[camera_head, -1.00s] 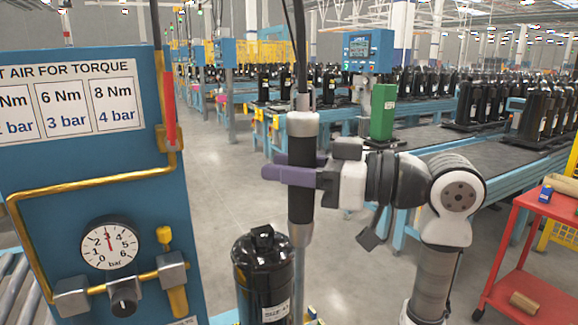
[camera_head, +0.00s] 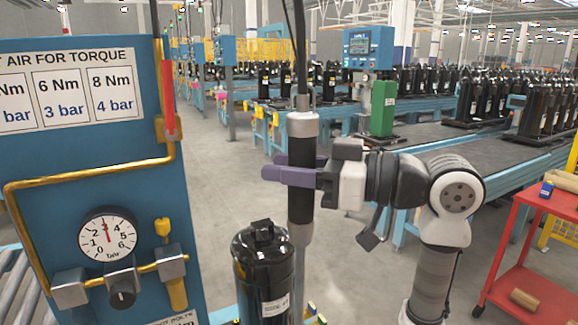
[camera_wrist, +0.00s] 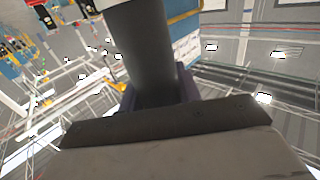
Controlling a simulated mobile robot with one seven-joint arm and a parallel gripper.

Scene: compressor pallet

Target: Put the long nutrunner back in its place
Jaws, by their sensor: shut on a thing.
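The long nutrunner (camera_head: 301,205) hangs upright in the middle of the head view, a black body with grey metal collars and a cable running up from its top. My gripper (camera_head: 290,174) comes from the right with its purple fingers closed around the black body. In the wrist view the dark body of the nutrunner (camera_wrist: 143,50) stands between the purple fingers. The nutrunner's lower shaft runs down just right of a black compressor (camera_head: 264,272); its lowest end is not clearly seen. No empty holder for it can be made out.
A red cart (camera_head: 530,265) stands at right. Conveyors with several compressors lie behind. Open floor shows behind the nutrunner.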

